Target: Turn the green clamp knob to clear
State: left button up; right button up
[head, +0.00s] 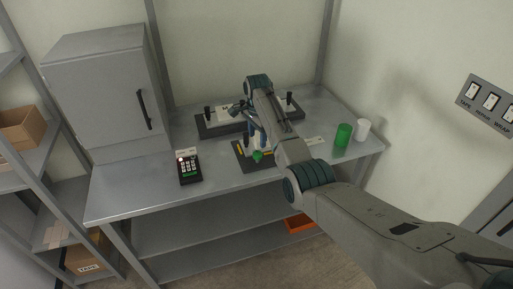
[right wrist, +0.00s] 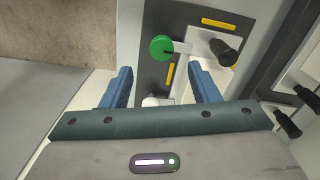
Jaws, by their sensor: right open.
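The green clamp knob (head: 257,156) sits at the front of a dark fixture plate (head: 243,163) on the grey bench. In the right wrist view the round green knob (right wrist: 161,47) is on a light stem, beyond my fingertips and between their lines. My right gripper (right wrist: 160,82) is open and empty, with its two blue fingers apart, and it does not touch the knob. My left gripper is not in view.
A black keypad box (head: 189,168) stands left of the fixture. A long dark fixture (head: 220,125) with black handles lies behind. A grey cabinet (head: 100,90) stands back left.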

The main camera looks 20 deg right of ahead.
aim_at(257, 153)
notch_tip(257, 153, down, 5)
jog(key=shift+w+f+p, duration=0.1)
jog(key=shift+f+p, duration=0.1)
jog(key=shift+p, duration=0.25)
notch_tip(257, 153, down, 2)
jog(key=shift+f, duration=0.2)
jog(key=shift+w, duration=0.1)
jog(key=shift+c, duration=0.2)
jog(key=c, duration=0.3)
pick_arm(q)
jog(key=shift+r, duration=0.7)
pick_arm(e)
jog(key=c, duration=0.6)
